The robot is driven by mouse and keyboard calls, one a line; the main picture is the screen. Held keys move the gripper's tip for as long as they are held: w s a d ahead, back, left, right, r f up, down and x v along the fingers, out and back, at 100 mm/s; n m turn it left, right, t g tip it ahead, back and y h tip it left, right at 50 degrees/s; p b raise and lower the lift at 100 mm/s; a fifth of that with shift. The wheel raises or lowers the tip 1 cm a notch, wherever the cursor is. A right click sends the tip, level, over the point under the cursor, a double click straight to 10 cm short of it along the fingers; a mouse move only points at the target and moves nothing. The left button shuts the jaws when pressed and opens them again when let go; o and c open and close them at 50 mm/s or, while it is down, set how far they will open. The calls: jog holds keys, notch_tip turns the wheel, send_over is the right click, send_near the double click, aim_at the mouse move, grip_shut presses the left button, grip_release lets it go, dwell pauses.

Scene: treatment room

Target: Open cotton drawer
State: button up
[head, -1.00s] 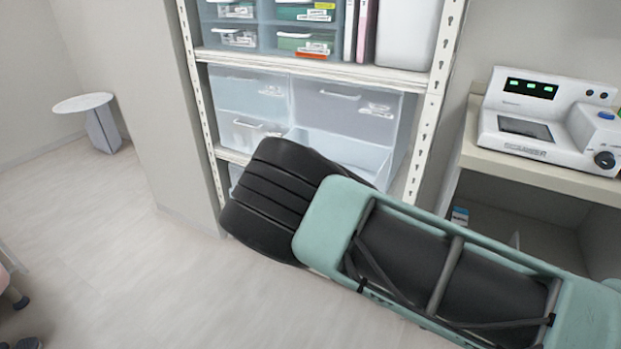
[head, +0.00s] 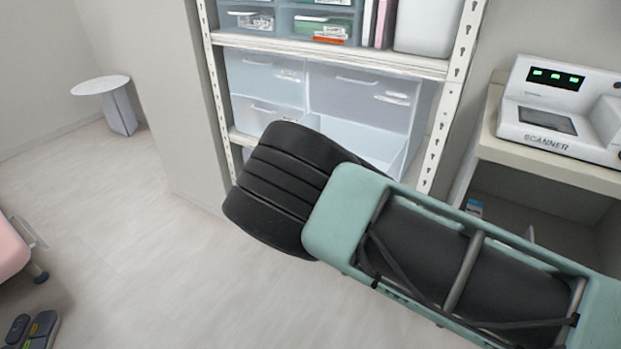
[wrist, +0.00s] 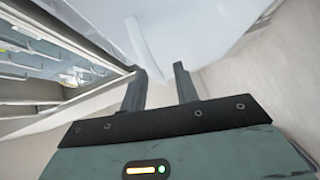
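The shelf holds a unit of large translucent drawers (head: 268,82). In the head view its lower right drawer (head: 392,160) looks pulled out, with its pale inside showing. The other large drawers, such as the upper right one (head: 362,92), look shut. I cannot read which label says cotton. My gripper (wrist: 160,70) is open in the wrist view. Its two dark fingers point at a pale drawer front (wrist: 205,28). A white curved handle (wrist: 145,48) lies just beyond the fingertips, nearer the left finger; I cannot tell if they touch. In the head view my arm hides the gripper.
The shelf's perforated right post (head: 447,120) stands beside the drawers. A scanner (head: 560,112) sits on a counter at the right. A small round table (head: 100,86) stands at the far left. A pink padded piece (head: 12,248) is at the left edge. The floor (head: 150,255) between is clear.

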jog(key=shift+s, duration=0.1)
jog(key=v, duration=1.7)
jog(key=shift+s, duration=0.1)
jog(key=s+a+r+m+g+p, duration=0.1)
jog(key=s+r+m+g+p, duration=0.2)
jog(key=s+r+m+g, duration=0.25)
jog(key=s+a+r+m+g+p, duration=0.1)
jog(key=s+r+m+g+p, duration=0.2)
jog(key=s+m+g, duration=0.35)
jog(key=s+d+r+g+h+p, duration=0.1)
jog(key=s+d+r+g, duration=0.1)
jog(key=s+r, duration=0.5)
jog(key=s+d+r+n+g+h+p, duration=0.1)
jog(key=s+d+r+g, duration=0.1)
jog(key=s+d+r, duration=0.3)
notch_tip(320, 180, up, 3)
jog(key=s, duration=0.2)
jog(key=shift+s+d+p, duration=0.25)
jog(key=shift+p, duration=0.15)
